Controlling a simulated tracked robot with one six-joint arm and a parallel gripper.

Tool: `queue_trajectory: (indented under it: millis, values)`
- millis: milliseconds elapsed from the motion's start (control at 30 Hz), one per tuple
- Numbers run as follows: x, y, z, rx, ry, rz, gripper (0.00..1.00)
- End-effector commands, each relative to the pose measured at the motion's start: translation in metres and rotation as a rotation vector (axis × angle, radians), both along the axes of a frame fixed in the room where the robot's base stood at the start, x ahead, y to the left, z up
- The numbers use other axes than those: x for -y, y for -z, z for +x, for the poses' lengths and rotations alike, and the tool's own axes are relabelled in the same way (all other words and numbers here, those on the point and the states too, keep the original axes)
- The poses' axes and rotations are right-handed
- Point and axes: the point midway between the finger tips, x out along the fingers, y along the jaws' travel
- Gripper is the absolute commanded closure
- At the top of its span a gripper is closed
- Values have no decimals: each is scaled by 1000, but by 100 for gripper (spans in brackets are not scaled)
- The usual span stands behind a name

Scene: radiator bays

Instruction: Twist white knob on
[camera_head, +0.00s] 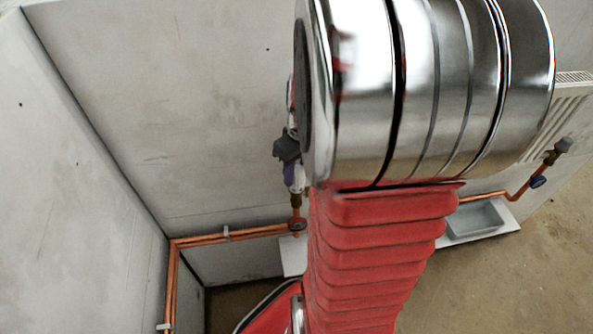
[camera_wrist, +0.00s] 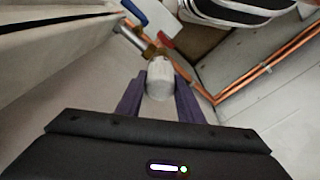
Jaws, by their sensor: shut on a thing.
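The white knob (camera_wrist: 160,75) is in the middle of the wrist view, on the end of a metal valve body (camera_wrist: 150,50) joined to a copper pipe. My gripper (camera_wrist: 159,97) has its two purple fingers on either side of the knob and is shut on it. In the head view my gripper (camera_head: 290,172) shows only partly at the left edge of my arm, above a brass fitting (camera_head: 296,200) on the copper pipe. My arm hides most of the valve and knob there. I cannot tell how far the knob is turned.
Copper pipes (camera_head: 230,235) run along the wall's foot and into the left corner. Bare floor (camera_head: 530,270) lies at lower right.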

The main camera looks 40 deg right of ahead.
Motion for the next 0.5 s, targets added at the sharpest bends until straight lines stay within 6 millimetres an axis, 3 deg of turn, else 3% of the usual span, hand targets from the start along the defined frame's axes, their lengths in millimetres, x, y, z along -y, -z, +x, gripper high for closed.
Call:
queue_trajectory:
  millis: [500]
  values:
    - [-1, 4, -2, -7, 63, 4, 91]
